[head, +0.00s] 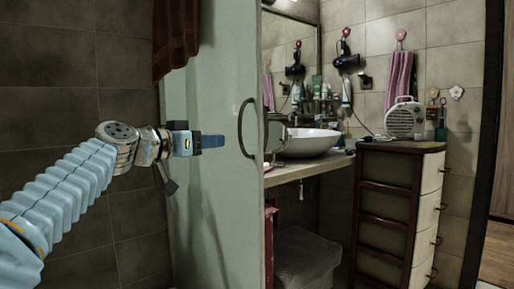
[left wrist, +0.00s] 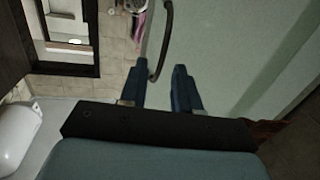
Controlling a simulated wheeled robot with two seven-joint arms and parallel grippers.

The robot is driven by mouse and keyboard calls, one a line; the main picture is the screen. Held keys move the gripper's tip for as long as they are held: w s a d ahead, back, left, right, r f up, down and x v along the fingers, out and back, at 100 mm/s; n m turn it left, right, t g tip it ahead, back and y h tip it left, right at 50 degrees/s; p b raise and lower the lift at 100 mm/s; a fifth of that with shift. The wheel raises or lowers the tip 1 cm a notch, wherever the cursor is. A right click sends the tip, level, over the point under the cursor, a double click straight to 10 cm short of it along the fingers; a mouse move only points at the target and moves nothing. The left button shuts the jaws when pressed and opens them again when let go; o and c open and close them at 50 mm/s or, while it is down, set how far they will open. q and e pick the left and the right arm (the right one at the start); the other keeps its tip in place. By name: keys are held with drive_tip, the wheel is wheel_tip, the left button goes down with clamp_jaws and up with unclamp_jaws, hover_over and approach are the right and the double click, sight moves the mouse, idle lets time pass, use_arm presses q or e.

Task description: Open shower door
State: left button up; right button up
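The shower door (head: 205,225) is a pale green, upright panel left of the middle in the head view. A dark curved handle (head: 243,128) is fixed near its right edge. The door and handle also show in the left wrist view, the door (left wrist: 230,60) at the right and the handle (left wrist: 166,40) at top centre. My left gripper (head: 222,141) is in front of the door, just left of the handle. In the left wrist view its two blue fingers (left wrist: 160,75) are apart, with the handle's lower end near the left fingertip. I cannot tell whether they touch. My right gripper is not in view.
Right of the door are a white basin (head: 310,142) on a counter and a wooden drawer cabinet (head: 385,205) with a white heater (head: 404,120) on top. A grey covered stool (head: 305,255) stands below the counter. A dark red cloth (head: 175,35) hangs at upper left.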

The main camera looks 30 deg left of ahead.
sight(239, 130)
use_arm(q)
drive_tip(key=shift+t, duration=0.3)
drive_tip(key=w+p, duration=0.1)
drive_tip(key=w, duration=0.2)
drive_tip(key=w+r+p, duration=0.1)
drive_tip(key=w+p, duration=0.1)
drive_tip(key=w, duration=0.2)
drive_tip(key=w+d+r+p, duration=0.1)
drive_tip(key=w, duration=0.2)
drive_tip(key=shift+w, duration=0.2)
drive_tip(key=shift+w+d+f+p, duration=0.15)
drive_tip(key=shift+w+p, duration=0.15)
drive_tip(key=shift+w, duration=0.35)
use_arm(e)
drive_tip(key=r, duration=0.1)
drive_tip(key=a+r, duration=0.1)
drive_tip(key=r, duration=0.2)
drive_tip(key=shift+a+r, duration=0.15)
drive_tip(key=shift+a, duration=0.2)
use_arm(q)
clamp_jaws()
